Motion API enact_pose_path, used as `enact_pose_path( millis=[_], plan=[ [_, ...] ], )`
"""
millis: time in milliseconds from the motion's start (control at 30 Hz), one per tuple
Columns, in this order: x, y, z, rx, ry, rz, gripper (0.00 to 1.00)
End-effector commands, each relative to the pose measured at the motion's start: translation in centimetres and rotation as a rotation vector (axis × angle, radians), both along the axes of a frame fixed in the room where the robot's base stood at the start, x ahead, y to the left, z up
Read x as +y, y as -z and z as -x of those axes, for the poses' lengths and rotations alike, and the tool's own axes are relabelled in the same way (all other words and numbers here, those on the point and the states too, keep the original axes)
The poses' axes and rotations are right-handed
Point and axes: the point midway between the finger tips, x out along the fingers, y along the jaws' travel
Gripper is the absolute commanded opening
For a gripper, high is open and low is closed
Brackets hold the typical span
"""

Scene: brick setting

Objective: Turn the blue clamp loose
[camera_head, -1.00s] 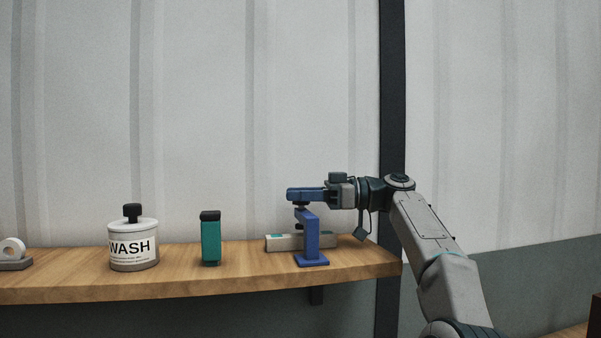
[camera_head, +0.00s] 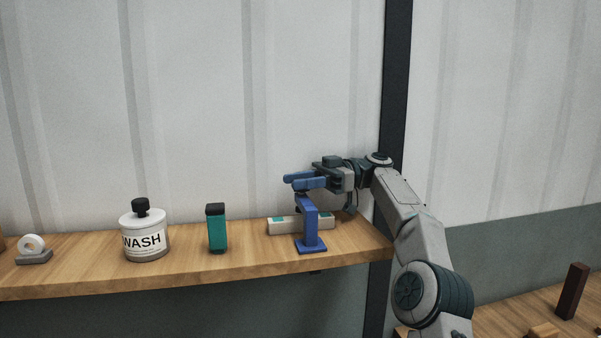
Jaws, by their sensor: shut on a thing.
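The blue clamp (camera_head: 310,226) stands upright on the wooden shelf near its right end, with a flat foot and a post. A blue handle-like bar (camera_head: 299,178) sits at the top of the clamp. My gripper (camera_head: 318,181) comes in from the right at the height of this bar and is shut on it. The fingers partly hide the bar and the top of the clamp, so the exact contact is hard to see.
A pale box (camera_head: 284,226) lies behind the clamp. A green bottle (camera_head: 217,230), a white WASH jar (camera_head: 145,242) and a tape roll (camera_head: 33,246) stand to the left on the shelf (camera_head: 190,268). A dark post (camera_head: 394,80) rises behind my arm. A brown block (camera_head: 572,291) stands lower right.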

Motion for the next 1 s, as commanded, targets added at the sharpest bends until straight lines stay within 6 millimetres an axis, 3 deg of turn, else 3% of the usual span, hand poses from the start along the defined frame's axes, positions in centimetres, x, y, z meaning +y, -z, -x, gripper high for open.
enact_pose_path(
  millis=[433, 467, 533, 867, 1000],
  plan=[
    [0.0, 0.1, 0.0, 0.001, -0.008, -0.001, 0.11],
    [0.0, 0.1, 0.0, 0.001, -0.007, -0.001, 0.39],
    [0.0, 0.1, 0.0, 0.001, -0.007, -0.001, 0.55],
    [0.0, -0.2, 0.0, 0.000, -0.007, -0.002, 0.55],
    [0.0, -1.4, 0.0, -0.001, -0.007, -0.003, 0.55]
  ],
)
